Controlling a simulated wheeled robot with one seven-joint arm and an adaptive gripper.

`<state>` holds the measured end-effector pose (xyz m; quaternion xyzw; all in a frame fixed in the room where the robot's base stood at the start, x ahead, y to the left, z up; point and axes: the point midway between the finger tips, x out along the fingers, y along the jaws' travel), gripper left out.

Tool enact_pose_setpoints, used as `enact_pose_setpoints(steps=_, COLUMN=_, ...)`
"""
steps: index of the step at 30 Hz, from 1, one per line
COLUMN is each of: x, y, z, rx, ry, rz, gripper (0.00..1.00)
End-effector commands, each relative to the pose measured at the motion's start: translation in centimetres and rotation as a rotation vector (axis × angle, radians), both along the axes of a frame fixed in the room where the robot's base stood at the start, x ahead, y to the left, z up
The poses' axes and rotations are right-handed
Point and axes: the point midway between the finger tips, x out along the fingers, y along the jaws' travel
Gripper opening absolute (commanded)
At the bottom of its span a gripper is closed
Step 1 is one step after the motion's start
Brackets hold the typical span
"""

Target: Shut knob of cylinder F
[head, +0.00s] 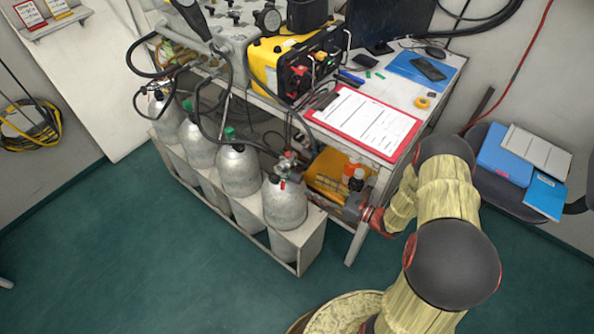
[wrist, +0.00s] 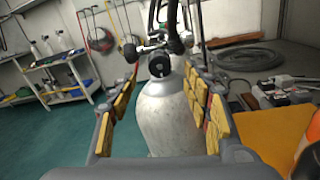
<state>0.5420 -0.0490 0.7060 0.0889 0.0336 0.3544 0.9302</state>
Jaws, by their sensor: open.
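Several grey gas cylinders stand in a row in a white rack. No letter is readable, so I cannot tell by label which is cylinder F. My gripper (head: 328,200) is beside the nearest, right-hand cylinder (head: 285,205), at its valve end. In the wrist view that cylinder (wrist: 172,112) stands upright, framed between the open yellow-padded fingers of my gripper (wrist: 160,82). A round black knob (wrist: 159,65) on its valve faces the camera, between and slightly beyond the fingertips. The fingers look apart from the knob. In the head view the valve (head: 289,163) is small and cluttered.
The cylinder rack (head: 308,245) stands beside a white table with a red clipboard (head: 365,122) and a yellow unit (head: 270,65). Hoses run above the cylinders. An orange bin (head: 330,170) with bottles sits close behind my gripper. Green floor in front is clear.

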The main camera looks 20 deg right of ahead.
Motion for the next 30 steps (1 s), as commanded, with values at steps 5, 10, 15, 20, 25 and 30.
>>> enact_pose_setpoints(steps=5, x=1.7, y=1.8, z=-0.2, rx=0.001, ry=0.001, rz=0.005, gripper=0.49)
enact_pose_setpoints(steps=10, x=3.6, y=3.5, z=-0.2, rx=0.000, ry=0.002, rz=0.004, gripper=0.49)
enact_pose_setpoints(steps=15, x=5.0, y=4.5, z=-0.2, rx=0.000, ry=0.002, rz=0.001, gripper=0.49)
enact_pose_setpoints(steps=20, x=5.4, y=4.9, z=-0.1, rx=0.001, ry=0.003, rz=0.000, gripper=0.49)
enact_pose_setpoints(steps=25, x=5.5, y=4.9, z=0.0, rx=0.001, ry=0.003, rz=-0.001, gripper=0.49)
enact_pose_setpoints(steps=30, x=5.5, y=4.9, z=0.0, rx=0.001, ry=0.004, rz=-0.001, gripper=0.42)
